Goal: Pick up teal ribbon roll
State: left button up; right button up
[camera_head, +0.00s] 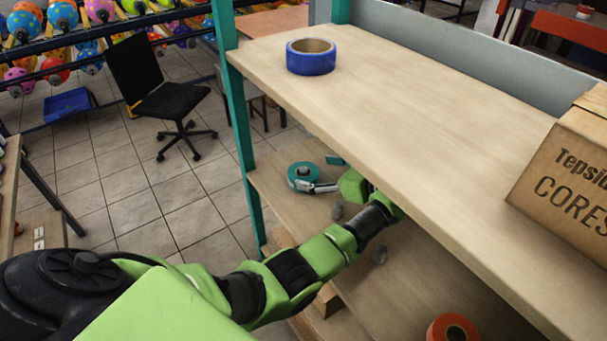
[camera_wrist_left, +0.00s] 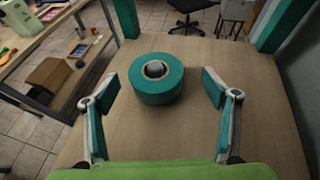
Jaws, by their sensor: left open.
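The teal ribbon roll (camera_head: 303,177) lies flat on the lower shelf (camera_head: 320,210), near its far left end. In the left wrist view the teal roll (camera_wrist_left: 156,83) is ahead of and between the fingers, with a grey ball-like thing (camera_wrist_left: 155,69) showing in its hole. My left gripper (camera_wrist_left: 160,98) is open and empty, one finger to each side, with bare shelf between its palm and the roll. In the head view my left gripper (camera_head: 312,178) reaches in under the upper shelf, which hides part of the hand. My right gripper is not in view.
A blue roll (camera_head: 311,58) and a cardboard box (camera_head: 570,175) are on the upper shelf (camera_head: 400,110). A teal post (camera_head: 240,140) stands at the shelf's left. A black chair (camera_head: 170,98) stands beyond.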

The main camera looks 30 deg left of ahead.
aim_at(307, 175)
pick_arm(q)
jog(key=shift+s+a+f+p, duration=0.25)
jog(key=shift+a+f+p, duration=0.65)
jog(key=shift+a, duration=0.3)
jog(key=shift+x, duration=1)
jog(key=shift+a+f, duration=0.2)
jog(key=shift+w+d, duration=0.1)
jog(key=c, duration=1.2)
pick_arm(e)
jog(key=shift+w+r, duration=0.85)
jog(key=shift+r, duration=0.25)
